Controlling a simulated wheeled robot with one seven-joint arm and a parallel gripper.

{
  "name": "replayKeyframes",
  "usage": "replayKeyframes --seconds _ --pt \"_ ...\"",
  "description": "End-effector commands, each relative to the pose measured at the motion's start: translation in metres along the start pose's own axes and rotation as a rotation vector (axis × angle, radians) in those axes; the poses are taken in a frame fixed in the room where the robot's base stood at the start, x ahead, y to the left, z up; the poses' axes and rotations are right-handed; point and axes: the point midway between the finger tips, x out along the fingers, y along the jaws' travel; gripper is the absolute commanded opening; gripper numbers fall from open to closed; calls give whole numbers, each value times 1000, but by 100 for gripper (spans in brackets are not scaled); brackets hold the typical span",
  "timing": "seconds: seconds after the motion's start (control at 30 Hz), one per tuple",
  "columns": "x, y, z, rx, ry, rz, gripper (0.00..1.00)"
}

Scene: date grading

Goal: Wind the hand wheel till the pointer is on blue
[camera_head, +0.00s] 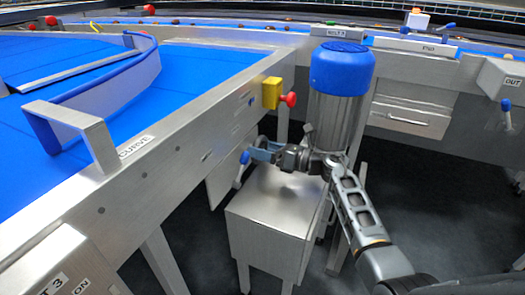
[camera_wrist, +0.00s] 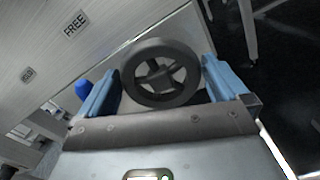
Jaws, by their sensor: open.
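The hand wheel (camera_wrist: 134,74) is dark grey, round and spoked, and faces my wrist camera. My gripper (camera_wrist: 158,78) is open, with one blue finger on each side of the wheel's rim; I cannot tell whether they touch it. In the head view my gripper (camera_head: 264,152) is at the side of the curved conveyor's frame, above a steel cabinet, and the wheel cannot be made out there. A pointer and its blue mark are not discernible in either view.
A lever with a blue knob (camera_head: 244,158) is just left of my gripper. A yellow box with a red button (camera_head: 289,99) is above it. The steel cabinet (camera_head: 275,205) is below, and a blue-capped cylinder (camera_head: 342,70) stands right. A FREE label (camera_wrist: 75,23) is near the wheel.

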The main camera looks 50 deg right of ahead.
Motion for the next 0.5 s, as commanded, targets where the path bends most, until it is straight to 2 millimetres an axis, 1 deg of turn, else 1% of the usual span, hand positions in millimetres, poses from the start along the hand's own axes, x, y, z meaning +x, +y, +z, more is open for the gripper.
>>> replayKeyframes --seconds 0.1,0.37,0.5 --pt "6 0 0 0 -1 0 100" --pt "7 0 0 0 -1 -1 100" --pt "7 0 0 1 -1 -1 87"
